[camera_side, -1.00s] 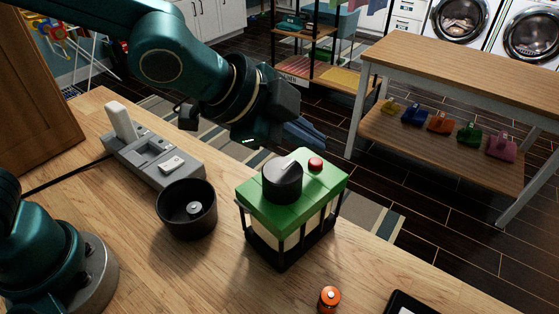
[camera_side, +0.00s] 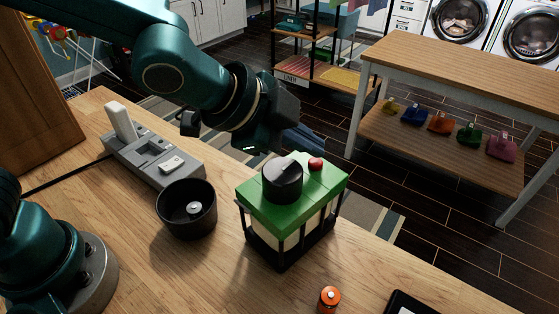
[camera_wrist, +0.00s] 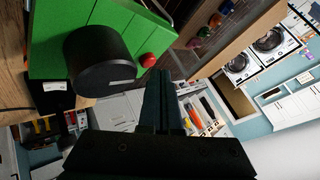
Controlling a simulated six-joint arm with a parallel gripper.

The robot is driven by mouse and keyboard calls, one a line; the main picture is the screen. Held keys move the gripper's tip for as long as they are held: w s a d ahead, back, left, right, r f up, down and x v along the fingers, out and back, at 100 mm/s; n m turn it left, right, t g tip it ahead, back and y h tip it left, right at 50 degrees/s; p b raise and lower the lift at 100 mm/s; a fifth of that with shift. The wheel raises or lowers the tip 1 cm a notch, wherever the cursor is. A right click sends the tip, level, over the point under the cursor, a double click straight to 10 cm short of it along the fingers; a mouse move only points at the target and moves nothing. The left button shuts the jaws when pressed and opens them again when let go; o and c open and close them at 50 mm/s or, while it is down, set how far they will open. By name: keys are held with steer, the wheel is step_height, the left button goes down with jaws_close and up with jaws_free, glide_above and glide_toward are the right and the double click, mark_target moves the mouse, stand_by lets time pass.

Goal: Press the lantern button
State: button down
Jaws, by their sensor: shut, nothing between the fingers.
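The lantern (camera_side: 290,225) stands upright on the wooden worktop, with a green top, pale panels and dark corner bars. Its red button (camera_side: 315,164) sits on the top beside a large black knob (camera_side: 282,182). In the wrist view the red button (camera_wrist: 148,60) and black knob (camera_wrist: 97,62) show at the upper left. My gripper (camera_wrist: 162,76) is shut and empty, its fingertips just right of and below the red button in that picture. No contact with the button shows. In the side view my wrist is above and behind the lantern, and the fingertips are not clearly visible.
A black round cup (camera_side: 187,210) stands left of the lantern, with a grey device (camera_side: 153,157) behind it. An orange cylinder (camera_side: 329,299) and a dark tray (camera_side: 412,303) are near the front. Bare worktop lies between the cup and the front edge.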

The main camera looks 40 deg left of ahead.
steer(key=shift+f, duration=0.5)
stand_by(0.4)
steer(key=shift+r, duration=1)
step_height(320, 180, up, 6)
stand_by(0.4)
